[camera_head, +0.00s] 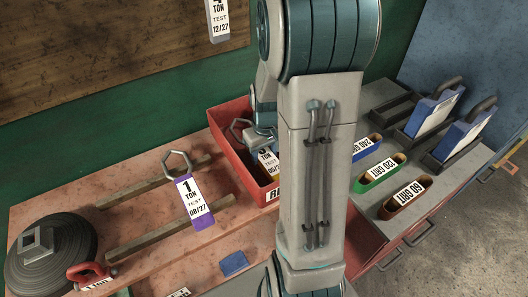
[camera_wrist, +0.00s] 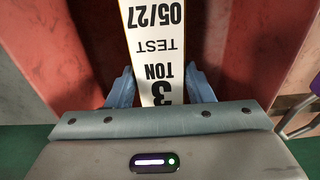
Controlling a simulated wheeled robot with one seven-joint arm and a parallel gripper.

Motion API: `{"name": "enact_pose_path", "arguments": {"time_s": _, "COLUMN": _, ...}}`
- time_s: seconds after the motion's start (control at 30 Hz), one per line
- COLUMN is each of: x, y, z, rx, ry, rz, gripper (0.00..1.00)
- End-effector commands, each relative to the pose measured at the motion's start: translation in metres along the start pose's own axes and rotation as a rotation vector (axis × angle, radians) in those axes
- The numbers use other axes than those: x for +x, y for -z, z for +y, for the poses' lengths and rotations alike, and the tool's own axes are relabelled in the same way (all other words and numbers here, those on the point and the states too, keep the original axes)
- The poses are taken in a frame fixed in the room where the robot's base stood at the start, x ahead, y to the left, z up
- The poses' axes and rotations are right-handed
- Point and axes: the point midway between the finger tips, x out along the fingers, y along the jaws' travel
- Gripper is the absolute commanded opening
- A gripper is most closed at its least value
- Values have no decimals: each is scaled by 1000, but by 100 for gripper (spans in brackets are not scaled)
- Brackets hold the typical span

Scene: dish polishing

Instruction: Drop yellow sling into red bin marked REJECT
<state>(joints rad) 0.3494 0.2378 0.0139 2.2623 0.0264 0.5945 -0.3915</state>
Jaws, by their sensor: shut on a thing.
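My gripper (camera_wrist: 161,88) is shut on the yellow sling, whose white tag (camera_wrist: 156,45) reads 3 TON, TEST, 05/27. The tag stands between the two blue fingers. In the head view the sling's tag (camera_head: 269,160) shows inside the outline of the red bin (camera_head: 232,152), partly behind my arm. Only a little of the sling's yellow shows there. In the wrist view red bin walls (camera_wrist: 55,50) rise on both sides of the sling. The bin's front label is mostly hidden by my arm. I cannot tell whether the sling touches the bin floor.
A purple sling (camera_head: 193,200) tagged 1 TON lies by wooden rails left of the bin. A dark round weight (camera_head: 60,255) and a red shackle (camera_head: 88,274) are at front left. Grit holders (camera_head: 405,198) and blue-and-white packs (camera_head: 432,112) stand on the right bench.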

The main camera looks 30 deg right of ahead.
Motion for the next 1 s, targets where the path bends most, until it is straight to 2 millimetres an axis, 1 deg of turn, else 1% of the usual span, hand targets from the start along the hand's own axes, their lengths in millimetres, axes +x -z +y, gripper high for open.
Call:
{"name": "enact_pose_path", "arguments": {"time_s": 0.1, "x": 1, "y": 0, "z": 0, "rx": 0, "ry": 0, "rz": 1, "gripper": 10}}
{"name": "enact_pose_path", "arguments": {"time_s": 0.13, "x": 1, "y": 0, "z": 0, "rx": 0, "ry": 0, "rz": 0, "gripper": 50}}
{"name": "enact_pose_path", "arguments": {"time_s": 0.17, "x": 1, "y": 0, "z": 0, "rx": 0, "ry": 0, "rz": 0, "gripper": 58}}
{"name": "enact_pose_path", "arguments": {"time_s": 0.2, "x": 1, "y": 0, "z": 0, "rx": 0, "ry": 0, "rz": 0, "gripper": 69}}
{"name": "enact_pose_path", "arguments": {"time_s": 0.5, "x": 0, "y": 0, "z": 0, "rx": 0, "ry": 0, "rz": 0, "gripper": 69}}
{"name": "enact_pose_path", "arguments": {"time_s": 0.67, "x": -10, "y": 0, "z": 0, "rx": 0, "ry": 0, "rz": 0, "gripper": 69}}
{"name": "enact_pose_path", "arguments": {"time_s": 0.77, "x": -21, "y": 2, "z": 0, "rx": 0, "ry": -1, "rz": 4, "gripper": 69}}
{"name": "enact_pose_path", "arguments": {"time_s": 0.87, "x": -42, "y": 2, "z": 0, "rx": 0, "ry": -2, "rz": 6, "gripper": 69}}
{"name": "enact_pose_path", "arguments": {"time_s": 1.0, "x": -74, "y": 2, "z": 0, "rx": 0, "ry": -3, "rz": 7, "gripper": 69}}
